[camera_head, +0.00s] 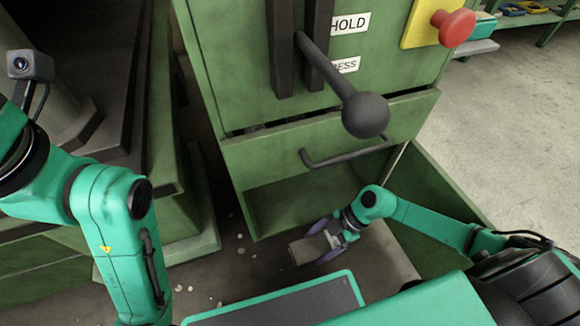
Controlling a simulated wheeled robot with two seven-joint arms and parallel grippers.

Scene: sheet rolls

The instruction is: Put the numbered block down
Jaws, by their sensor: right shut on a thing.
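My right gripper (331,238) is shut on a small grey block (308,248), the numbered block. The block is tilted and held low in front of the green machine, with no number readable on the side I see. I cannot tell whether it touches anything beneath it. My left arm comes in at the left and bends downward; its gripper is out of view.
The green machine (240,70) has a lever with a dark ball knob (366,115), a bar handle (345,157) and a red button (453,27). A green panel (432,190) stands right of my right gripper. Small pale bits lie on the dark floor (215,285).

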